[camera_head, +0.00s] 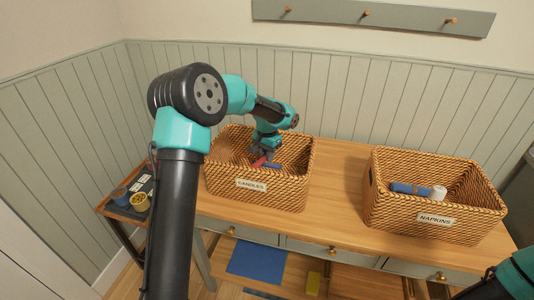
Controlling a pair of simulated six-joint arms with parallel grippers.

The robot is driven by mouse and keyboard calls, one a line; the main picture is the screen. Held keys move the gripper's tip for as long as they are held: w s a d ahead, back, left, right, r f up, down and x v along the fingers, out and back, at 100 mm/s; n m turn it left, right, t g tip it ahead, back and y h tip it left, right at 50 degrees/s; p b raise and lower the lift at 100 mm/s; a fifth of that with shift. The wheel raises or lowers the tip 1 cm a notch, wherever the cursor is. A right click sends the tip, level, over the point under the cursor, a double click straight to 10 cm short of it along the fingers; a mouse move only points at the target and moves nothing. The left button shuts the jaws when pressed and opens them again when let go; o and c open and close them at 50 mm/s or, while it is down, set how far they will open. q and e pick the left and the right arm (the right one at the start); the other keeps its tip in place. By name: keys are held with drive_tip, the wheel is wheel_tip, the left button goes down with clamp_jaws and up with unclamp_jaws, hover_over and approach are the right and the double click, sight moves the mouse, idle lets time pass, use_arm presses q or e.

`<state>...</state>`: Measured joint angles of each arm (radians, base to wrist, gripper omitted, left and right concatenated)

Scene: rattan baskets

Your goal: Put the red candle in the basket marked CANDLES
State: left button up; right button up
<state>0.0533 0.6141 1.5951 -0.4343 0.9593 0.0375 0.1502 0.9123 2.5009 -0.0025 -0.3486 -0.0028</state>
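The basket marked CANDLES (285,196) stands at the left of the wooden table, its label on the front wall. The red candle (258,162) shows inside its opening, tilted, directly at the fingertips of my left gripper (262,155). The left gripper reaches down into this basket from above. The fingers are small and dark here, so I cannot tell whether they grip the candle or are apart from it. A blue item (273,167) lies in the basket just right of the candle. My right arm shows only at the bottom right corner; its gripper is out of view.
A basket marked NAPKINS (394,217) stands at the right with a blue roll (408,188) and a white roll (438,192) inside. A dark tray (139,185) with tape rolls is at the far left. The tabletop (338,190) between the baskets is clear.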

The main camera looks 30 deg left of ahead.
use_arm(q)
drive_tip(key=o, duration=0.4)
drive_tip(key=shift+o, duration=0.2)
drive_tip(key=shift+r, duration=0.15)
wheel_tip(320, 180, up, 13)
idle(0.3)
idle(0.4)
